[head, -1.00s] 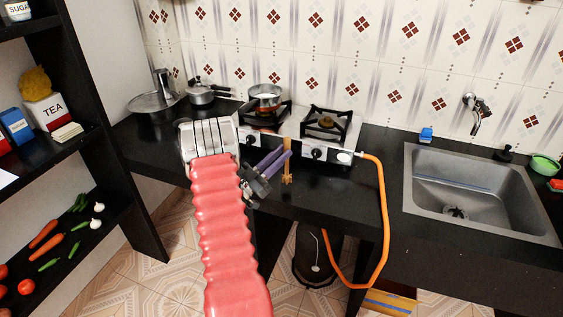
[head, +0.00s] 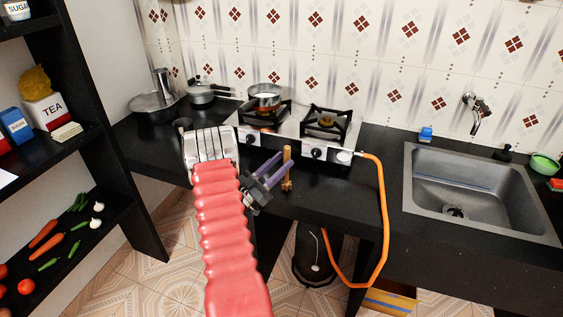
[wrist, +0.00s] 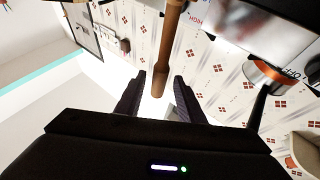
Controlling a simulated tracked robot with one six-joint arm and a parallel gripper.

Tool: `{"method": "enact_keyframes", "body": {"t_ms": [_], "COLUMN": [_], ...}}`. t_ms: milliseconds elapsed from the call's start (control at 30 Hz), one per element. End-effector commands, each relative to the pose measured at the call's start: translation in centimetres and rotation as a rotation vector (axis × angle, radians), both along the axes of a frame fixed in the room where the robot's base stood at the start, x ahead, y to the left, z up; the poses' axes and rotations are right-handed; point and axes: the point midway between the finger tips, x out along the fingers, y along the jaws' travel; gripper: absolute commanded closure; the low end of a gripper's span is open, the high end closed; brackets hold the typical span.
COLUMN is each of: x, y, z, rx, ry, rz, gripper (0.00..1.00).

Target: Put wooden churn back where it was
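The wooden churn (head: 287,168) is a thin brown stick with a star-shaped lower end. In the head view it is upright in front of the stove, over the black counter's front part. I cannot tell if it rests on the counter. My gripper (head: 277,164) has its purple fingers apart, just left of the churn's shaft. In the wrist view the churn (wrist: 170,45) reaches down from the top edge, and its thicker end shows in the gap between the fingers (wrist: 160,76). Space shows on both sides of it. Its star-shaped end is not in the wrist view.
The stove (head: 300,138) is behind the churn, with a pot (head: 264,96) on its left burner. An orange hose (head: 382,210) hangs to the right. Pans (head: 153,103) stand at the back left. The counter (head: 340,195) has room before the sink (head: 415,200).

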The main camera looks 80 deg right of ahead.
Motion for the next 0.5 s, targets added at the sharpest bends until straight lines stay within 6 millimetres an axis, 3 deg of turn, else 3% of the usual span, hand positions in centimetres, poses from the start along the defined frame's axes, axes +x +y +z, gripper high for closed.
{"method": "enact_keyframes", "body": {"t_ms": [367,500], "x": [0.01,0.80], "y": [0.00,0.89], "z": [0.34,-0.34], "rx": [-0.001,0.001], "ry": [-0.001,0.001], "rz": [0.000,0.003], "gripper": [0.63,0.63]}}
